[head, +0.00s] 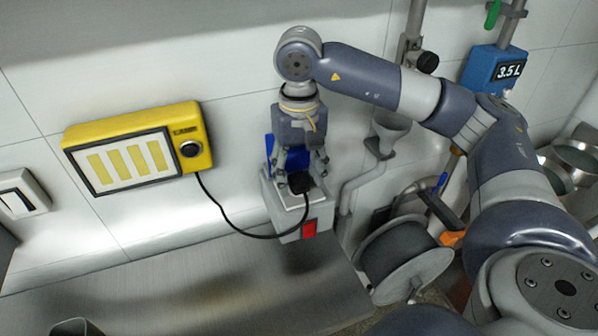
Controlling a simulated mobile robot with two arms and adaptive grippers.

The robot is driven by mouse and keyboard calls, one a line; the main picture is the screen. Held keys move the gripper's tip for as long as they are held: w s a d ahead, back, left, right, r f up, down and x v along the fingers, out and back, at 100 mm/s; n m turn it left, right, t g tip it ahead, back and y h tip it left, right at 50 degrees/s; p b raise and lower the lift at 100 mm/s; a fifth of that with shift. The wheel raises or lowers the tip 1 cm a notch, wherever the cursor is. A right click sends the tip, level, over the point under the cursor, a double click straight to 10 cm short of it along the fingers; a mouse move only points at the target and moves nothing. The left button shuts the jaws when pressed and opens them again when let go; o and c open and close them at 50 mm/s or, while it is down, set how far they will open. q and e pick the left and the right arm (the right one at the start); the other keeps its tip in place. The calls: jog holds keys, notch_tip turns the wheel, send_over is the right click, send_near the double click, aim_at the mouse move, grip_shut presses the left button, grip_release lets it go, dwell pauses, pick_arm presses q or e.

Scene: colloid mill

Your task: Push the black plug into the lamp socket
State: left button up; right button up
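The black plug (300,183) is at the top of a grey box with a red switch (309,229). I cannot tell whether it is seated there or just above it. A black cord (233,226) runs from the plug in a low loop to the yellow lamp (135,150) on the wall. The lamp has a round dark socket or knob (190,148) at its right end. My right gripper (302,176) points down over the plug, its fingers spread to either side with small gaps showing. My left gripper is out of view.
A blue part (270,147) stands behind my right gripper. A cable reel (405,262) and grey pipe (359,183) are to the right of the box. A white wall switch (20,195) is at far left. The metal counter (190,285) is mostly clear.

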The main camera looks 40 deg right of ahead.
notch_tip(320, 180, up, 12)
dwell(0.9)
dwell(0.6)
